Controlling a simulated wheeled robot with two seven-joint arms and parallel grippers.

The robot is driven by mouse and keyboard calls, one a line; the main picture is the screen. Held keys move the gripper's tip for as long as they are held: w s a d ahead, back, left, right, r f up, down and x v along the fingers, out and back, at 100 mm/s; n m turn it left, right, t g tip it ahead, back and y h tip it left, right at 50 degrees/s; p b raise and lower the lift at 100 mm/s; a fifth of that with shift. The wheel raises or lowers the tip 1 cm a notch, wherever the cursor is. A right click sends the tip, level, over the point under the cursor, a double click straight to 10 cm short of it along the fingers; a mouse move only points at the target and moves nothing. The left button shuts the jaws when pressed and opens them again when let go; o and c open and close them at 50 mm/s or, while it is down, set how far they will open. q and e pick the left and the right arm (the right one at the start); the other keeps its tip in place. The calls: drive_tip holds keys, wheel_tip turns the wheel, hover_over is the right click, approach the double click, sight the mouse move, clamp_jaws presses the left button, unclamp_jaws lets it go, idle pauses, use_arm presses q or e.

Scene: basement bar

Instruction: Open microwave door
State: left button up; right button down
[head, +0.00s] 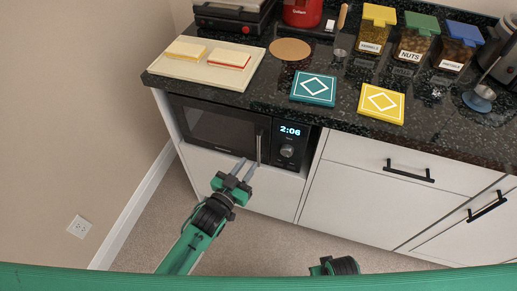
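The microwave (222,127) is built into the cabinet under the dark counter at the left. Its door looks shut, with a vertical handle (259,146) at the door's right edge. A lit display reads 2:06, with a round knob below it. My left gripper (245,166) is just below and left of the handle's lower end, with its two fingers apart. No object shows between the fingers, and I cannot tell whether they touch the handle. Only a dark part of my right arm shows at the bottom edge; its gripper is out of sight.
The counter (250,98) overhangs the microwave and holds a cream board (207,75), a teal tile (313,88), a yellow tile (381,103) and several jars. Drawers with black handles (408,171) lie to the right. A wall stands at left; the carpet in front is clear.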

sight(258, 151)
use_arm(q)
drive_tip(key=x, duration=0.8)
clamp_jaws()
